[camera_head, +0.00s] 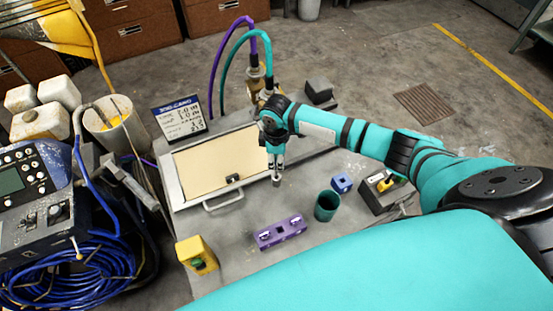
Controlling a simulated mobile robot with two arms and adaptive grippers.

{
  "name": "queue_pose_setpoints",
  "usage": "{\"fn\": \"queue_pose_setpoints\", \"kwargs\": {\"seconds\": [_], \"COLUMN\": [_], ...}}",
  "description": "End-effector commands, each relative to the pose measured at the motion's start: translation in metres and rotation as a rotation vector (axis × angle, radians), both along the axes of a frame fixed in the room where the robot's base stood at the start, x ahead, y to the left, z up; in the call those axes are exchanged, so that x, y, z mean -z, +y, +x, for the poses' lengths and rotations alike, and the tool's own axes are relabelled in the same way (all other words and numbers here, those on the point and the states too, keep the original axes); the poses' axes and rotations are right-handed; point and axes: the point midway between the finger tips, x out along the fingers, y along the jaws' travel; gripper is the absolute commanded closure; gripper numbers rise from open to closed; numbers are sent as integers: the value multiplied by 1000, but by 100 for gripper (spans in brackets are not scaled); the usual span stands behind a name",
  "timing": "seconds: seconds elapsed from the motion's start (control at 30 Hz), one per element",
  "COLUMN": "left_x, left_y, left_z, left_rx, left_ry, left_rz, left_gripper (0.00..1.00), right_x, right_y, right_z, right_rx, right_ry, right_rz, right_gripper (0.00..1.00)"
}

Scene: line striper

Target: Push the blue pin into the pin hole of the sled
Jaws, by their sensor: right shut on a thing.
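My right gripper (277,170) points down above the grey table, just right of the framed cream panel. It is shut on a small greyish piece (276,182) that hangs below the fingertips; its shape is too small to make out. A purple block (268,241) with a dark square opening in its middle and light fittings at both ends lies in front of the gripper; it may be the sled. A small blue block (341,183) sits right of the gripper. I cannot tell which thing is the blue pin. My left gripper is out of view.
A green cup (327,206) stands between the purple and blue blocks. A yellow block (196,254) is at front left, and a grey box with a yellow part (386,184) at right. The framed panel (223,164) and a sign (181,117) are behind. Blue hose coils (75,275) lie left.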

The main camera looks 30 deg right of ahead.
Motion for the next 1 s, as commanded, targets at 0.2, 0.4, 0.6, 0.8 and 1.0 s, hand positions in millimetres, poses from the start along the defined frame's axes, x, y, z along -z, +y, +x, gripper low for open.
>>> {"fn": "queue_pose_setpoints", "kwargs": {"seconds": [0.2, 0.4, 0.6, 0.8, 1.0], "left_x": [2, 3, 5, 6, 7], "left_y": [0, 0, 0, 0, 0], "left_z": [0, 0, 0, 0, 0], "left_rx": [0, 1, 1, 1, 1], "left_ry": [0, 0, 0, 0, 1], "left_rz": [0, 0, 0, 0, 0], "left_gripper": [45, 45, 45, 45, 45], "right_x": [4, 7, 10, 13, 16], "right_y": [0, 0, 0, 0, 0], "right_z": [0, 0, 0, 0, 0], "right_rx": [0, 0, 0, 0, 0], "right_ry": [0, 0, 0, 0, 0], "right_rz": [0, 0, 0, 0, 0], "right_gripper": [100, 100, 100, 100, 100]}}
